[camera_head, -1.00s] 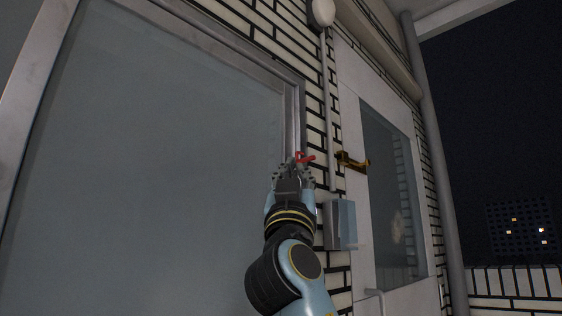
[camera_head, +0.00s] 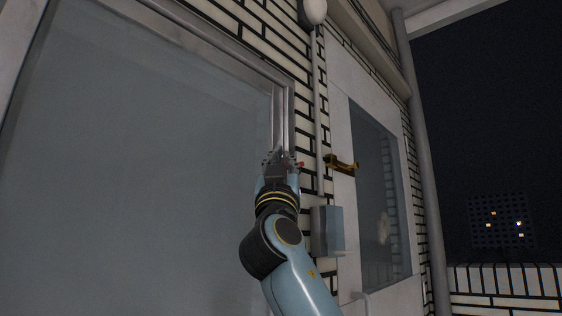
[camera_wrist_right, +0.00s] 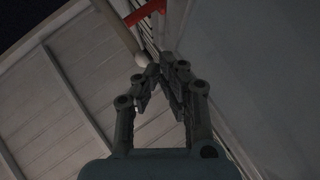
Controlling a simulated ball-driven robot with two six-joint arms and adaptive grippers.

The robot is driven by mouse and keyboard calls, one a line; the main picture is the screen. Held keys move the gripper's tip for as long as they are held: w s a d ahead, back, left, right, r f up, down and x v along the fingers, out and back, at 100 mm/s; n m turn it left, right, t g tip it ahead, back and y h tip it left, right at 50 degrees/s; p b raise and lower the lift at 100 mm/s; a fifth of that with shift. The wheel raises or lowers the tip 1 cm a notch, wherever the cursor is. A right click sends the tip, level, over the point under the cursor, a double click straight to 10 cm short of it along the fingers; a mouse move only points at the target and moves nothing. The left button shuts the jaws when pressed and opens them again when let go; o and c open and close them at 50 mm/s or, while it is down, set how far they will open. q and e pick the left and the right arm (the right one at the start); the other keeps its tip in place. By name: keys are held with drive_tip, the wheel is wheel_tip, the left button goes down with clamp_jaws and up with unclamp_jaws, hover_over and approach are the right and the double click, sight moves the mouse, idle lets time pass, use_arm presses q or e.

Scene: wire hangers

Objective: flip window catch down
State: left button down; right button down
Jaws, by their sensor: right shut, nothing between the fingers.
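The red window catch (camera_head: 300,165) shows as a small red bit just right of my right gripper, at the right edge of the window frame (camera_head: 289,115). The rest of it is hidden behind the gripper in the head view. My right gripper (camera_head: 276,155) is shut and empty, in front of the frame's right side. In the right wrist view, a red bar (camera_wrist_right: 145,12), likely the catch, slants at the top, beyond the closed fingertips (camera_wrist_right: 160,72). A gap shows between them there; contact cannot be told from the head view. My left gripper is not in view.
A large window pane (camera_head: 140,180) fills the left. To the right are a brick wall, a thin vertical pipe, a grey box (camera_head: 328,230), a brass-coloured bracket (camera_head: 341,164) and a door with a glass pane (camera_head: 375,190). Open night air lies at far right.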

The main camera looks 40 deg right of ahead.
drive_tip(key=w+d, duration=0.1)
drive_tip(key=w+d+r+p, duration=0.1)
drive_tip(key=d, duration=0.1)
drive_tip(key=w+d+r, duration=0.1)
drive_tip(key=shift+w+d, duration=0.2)
drive_tip(key=shift+w, duration=0.1)
